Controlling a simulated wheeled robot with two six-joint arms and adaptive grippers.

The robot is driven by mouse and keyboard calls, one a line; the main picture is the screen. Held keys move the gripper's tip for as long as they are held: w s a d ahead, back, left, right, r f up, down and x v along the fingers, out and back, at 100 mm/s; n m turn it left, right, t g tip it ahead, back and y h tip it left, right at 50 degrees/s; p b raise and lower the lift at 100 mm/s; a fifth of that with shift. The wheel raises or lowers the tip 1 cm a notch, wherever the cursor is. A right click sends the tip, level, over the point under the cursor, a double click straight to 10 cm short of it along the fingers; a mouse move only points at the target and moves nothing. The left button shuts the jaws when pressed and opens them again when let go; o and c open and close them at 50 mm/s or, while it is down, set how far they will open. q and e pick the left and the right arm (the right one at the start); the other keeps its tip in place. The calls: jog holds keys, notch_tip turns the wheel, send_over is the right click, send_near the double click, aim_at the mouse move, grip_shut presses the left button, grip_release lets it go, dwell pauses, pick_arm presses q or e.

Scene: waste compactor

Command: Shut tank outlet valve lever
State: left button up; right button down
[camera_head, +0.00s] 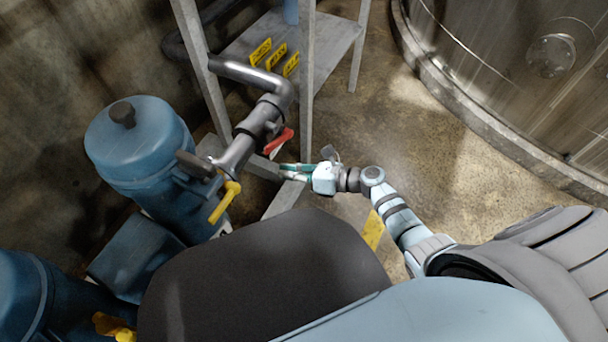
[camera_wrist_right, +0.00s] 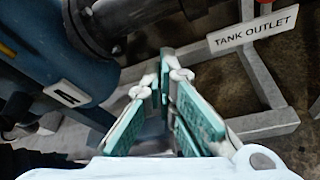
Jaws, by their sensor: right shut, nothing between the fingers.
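A red lever (camera_head: 279,141) stands out from the grey pipe in the head view, a little above my right fingertips. A yellow lever (camera_head: 225,203) hangs lower on the same pipework. A white sign reading "TANK OUTLET" (camera_wrist_right: 254,31) is in the right wrist view. I cannot tell for certain which lever it names. My right gripper (camera_head: 284,172) is shut and empty, near the frame's base below the red lever and apart from it. Its teal fingers also show in the right wrist view (camera_wrist_right: 167,72). My left gripper is not in view.
A grey pipe (camera_head: 251,76) bends down beside a blue pump (camera_head: 136,150) marked "A" (camera_wrist_right: 67,93). Grey metal frame legs (camera_head: 307,75) stand close to my right gripper. A large steel tank (camera_head: 500,60) is at upper right. Concrete floor (camera_head: 385,125) lies open between frame and tank.

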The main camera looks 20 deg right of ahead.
pick_arm(q)
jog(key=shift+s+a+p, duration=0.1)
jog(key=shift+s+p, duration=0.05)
jog(key=shift+p, duration=0.15)
pick_arm(e)
jog(key=w+r, duration=0.2)
jog(key=w, duration=0.1)
jog(key=shift+a+r, duration=0.3)
jog(key=shift+r, duration=0.05)
